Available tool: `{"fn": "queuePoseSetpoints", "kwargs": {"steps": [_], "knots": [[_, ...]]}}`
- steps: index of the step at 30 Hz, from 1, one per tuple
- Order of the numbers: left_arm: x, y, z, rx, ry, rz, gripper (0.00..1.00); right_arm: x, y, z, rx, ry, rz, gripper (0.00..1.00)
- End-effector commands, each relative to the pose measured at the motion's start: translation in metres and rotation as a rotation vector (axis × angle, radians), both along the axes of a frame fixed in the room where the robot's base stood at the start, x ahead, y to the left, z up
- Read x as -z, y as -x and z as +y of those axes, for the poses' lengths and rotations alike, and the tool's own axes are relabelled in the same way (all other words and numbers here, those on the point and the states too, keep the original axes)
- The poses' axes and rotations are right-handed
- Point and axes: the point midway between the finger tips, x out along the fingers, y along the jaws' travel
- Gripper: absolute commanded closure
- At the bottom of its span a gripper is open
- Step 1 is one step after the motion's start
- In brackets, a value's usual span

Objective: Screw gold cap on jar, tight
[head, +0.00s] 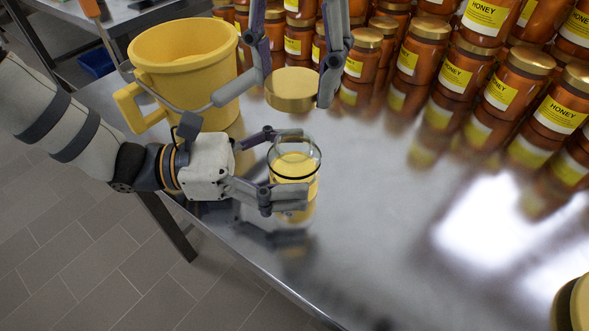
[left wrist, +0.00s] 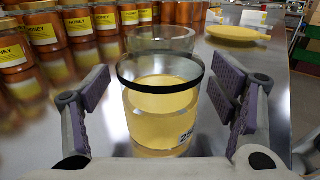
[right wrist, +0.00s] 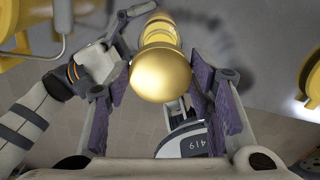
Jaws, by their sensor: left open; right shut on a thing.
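The open glass jar (head: 296,165), with a dark band and yellow on its lower part, stands upright on the steel table. My left gripper (head: 288,166) is open, with one finger on each side of the jar. In the left wrist view the jar (left wrist: 163,115) stands between the finger pads, with gaps on both sides. My right gripper (head: 296,82) is shut on the gold cap (head: 291,92) and holds it level above the jar, apart from its rim. In the right wrist view the cap (right wrist: 161,72) covers part of what lies below it.
Stacked honey jars (head: 455,80) with gold lids fill the back right of the table. A yellow bucket (head: 190,65) stands close at the back left. A gold round object (head: 577,303) is at the right edge.

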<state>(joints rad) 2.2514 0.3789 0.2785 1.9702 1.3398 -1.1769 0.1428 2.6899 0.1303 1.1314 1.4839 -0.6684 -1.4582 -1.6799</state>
Motion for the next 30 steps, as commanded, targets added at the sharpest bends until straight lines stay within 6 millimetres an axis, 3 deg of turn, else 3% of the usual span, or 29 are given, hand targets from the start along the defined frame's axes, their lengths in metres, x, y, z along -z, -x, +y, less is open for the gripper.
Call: {"fn": "queuePoseSetpoints", "kwargs": {"steps": [10, 20, 23, 30], "knots": [[0.000, 0.000, -0.004, 0.001, 0.000, 0.000, 0.21, 0.000, 0.000, 0.000, 0.000, 0.000, 0.000, 0.64], [0.000, 0.000, -0.004, 0.000, 0.000, 0.000, 0.96, 0.000, 0.000, 0.000, 0.000, 0.000, 0.000, 0.64], [0.000, 0.000, -0.004, 0.000, 0.000, -0.001, 0.96, 0.006, 0.000, 0.000, -0.001, 0.002, 0.002, 0.64], [0.000, 0.000, -0.004, 0.000, 0.000, -0.001, 0.96, 0.042, -0.001, -0.001, 0.000, -0.001, 0.000, 0.64]]}}
